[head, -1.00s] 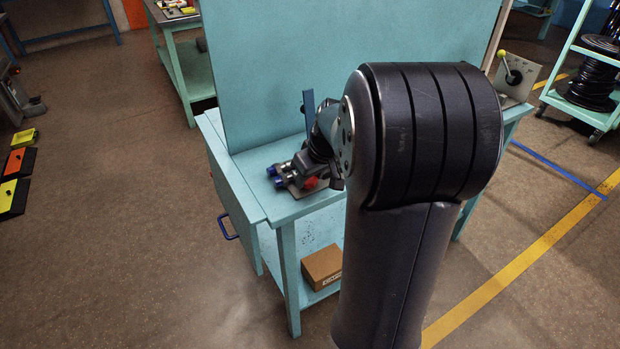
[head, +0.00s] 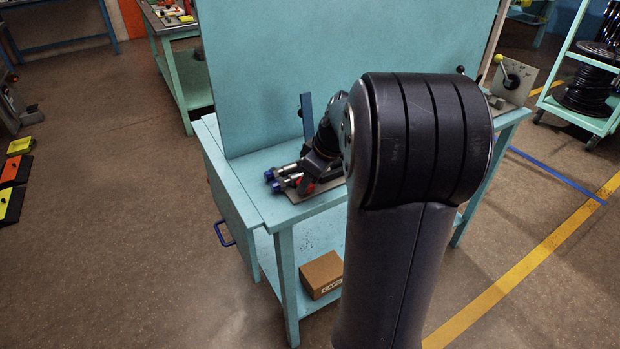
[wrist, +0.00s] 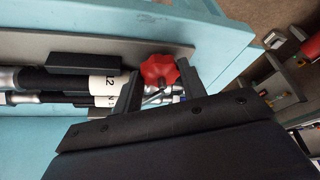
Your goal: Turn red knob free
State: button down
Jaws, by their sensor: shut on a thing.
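The red knob (wrist: 160,70) is lobed and sits at the edge of a grey plate (wrist: 75,46) on the bench, beside the hose ends. In the wrist view it lies between the two fingertips of my gripper (wrist: 158,76), which is shut on it. In the head view only a small part of the red knob (head: 307,188) shows beneath my gripper (head: 315,178). My arm hides much of the plate there. Black hoses with silver fittings (wrist: 30,79) and a white label (wrist: 104,88) lie left of the knob in the wrist view.
Blue-capped fittings (head: 272,180) point left on the teal bench (head: 235,165). A tall teal panel (head: 290,70) stands behind. A blue upright bar (head: 306,115) rises near my gripper. A cardboard box (head: 321,274) sits on the lower shelf. A lever plate (head: 512,80) is at right.

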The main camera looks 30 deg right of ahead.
jog(key=c, duration=1.1)
grip_release()
jog(key=p+v, duration=0.1)
jog(key=v, duration=1)
jog(key=shift+c, duration=0.2)
